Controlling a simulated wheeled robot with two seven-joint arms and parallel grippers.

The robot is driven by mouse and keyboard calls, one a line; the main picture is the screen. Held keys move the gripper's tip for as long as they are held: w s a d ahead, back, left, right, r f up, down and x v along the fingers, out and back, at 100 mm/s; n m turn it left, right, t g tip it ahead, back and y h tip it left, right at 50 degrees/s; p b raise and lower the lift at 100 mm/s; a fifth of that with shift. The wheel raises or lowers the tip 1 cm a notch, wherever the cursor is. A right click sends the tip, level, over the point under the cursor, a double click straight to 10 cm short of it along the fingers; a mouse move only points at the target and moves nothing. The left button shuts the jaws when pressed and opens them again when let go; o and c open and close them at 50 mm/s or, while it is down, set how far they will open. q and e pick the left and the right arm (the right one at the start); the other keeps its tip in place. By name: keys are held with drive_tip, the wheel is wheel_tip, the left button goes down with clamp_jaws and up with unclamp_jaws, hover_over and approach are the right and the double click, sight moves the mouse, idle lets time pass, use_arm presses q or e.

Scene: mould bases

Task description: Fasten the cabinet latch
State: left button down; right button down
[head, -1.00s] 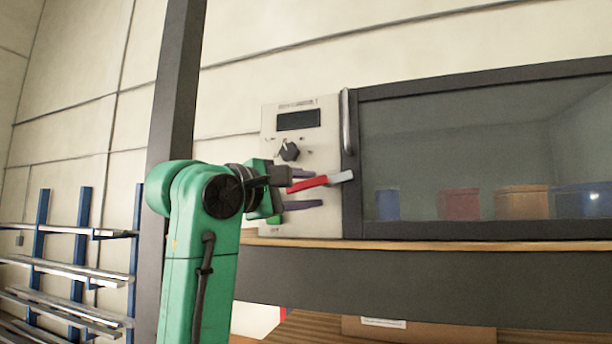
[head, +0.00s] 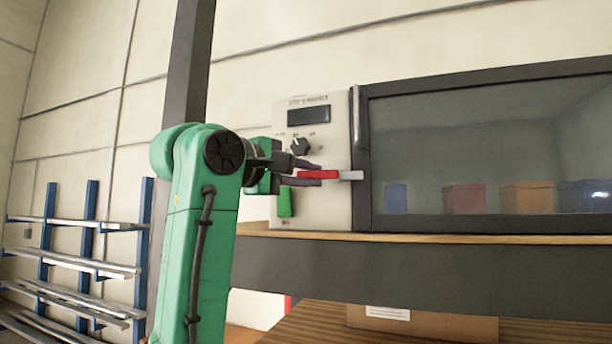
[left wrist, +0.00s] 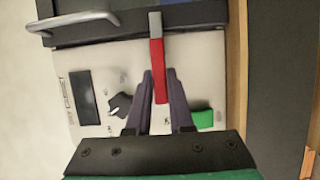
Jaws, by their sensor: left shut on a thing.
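The cabinet latch (head: 318,174) is a red lever with a grey tip, on the pale control panel (head: 338,205) of the cabinet. It lies nearly level in the head view, and its grey tip overlaps the dark edge of the door frame (head: 362,190). The latch also shows in the left wrist view (left wrist: 157,65), its grey end over the dark frame. My left gripper (head: 312,174) is shut on the red lever, a dark finger on each side of it; the fingers also show in the left wrist view (left wrist: 159,78). My right gripper is not in view.
The panel carries a display (head: 308,115), a black knob (head: 300,147) and a green switch (head: 284,202) close to my fingers. A bar handle (head: 357,118) stands out from the glass door (head: 425,135), which looks closed. A blue rack (head: 90,225) stands at left.

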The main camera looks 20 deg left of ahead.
use_arm(q)
drive_tip(key=c, duration=0.9)
unclamp_jaws()
drive_tip(key=shift+r, duration=0.15)
drive_tip(key=shift+o, duration=0.5)
drive_tip(key=shift+w+d, duration=0.15)
drive_tip(key=shift+w, duration=0.05)
drive_tip(key=shift+w+d+f, duration=0.15)
drive_tip(key=shift+w+f, duration=0.05)
drive_tip(key=shift+w, duration=0.1)
drive_tip(key=shift+s+a+b, duration=0.2)
drive_tip(key=shift+s+b, duration=0.1)
drive_tip(key=shift+s, duration=0.05)
drive_tip(key=b+v, duration=0.6)
drive_tip(key=v, duration=0.8)
drive_tip(key=shift+w, duration=0.2)
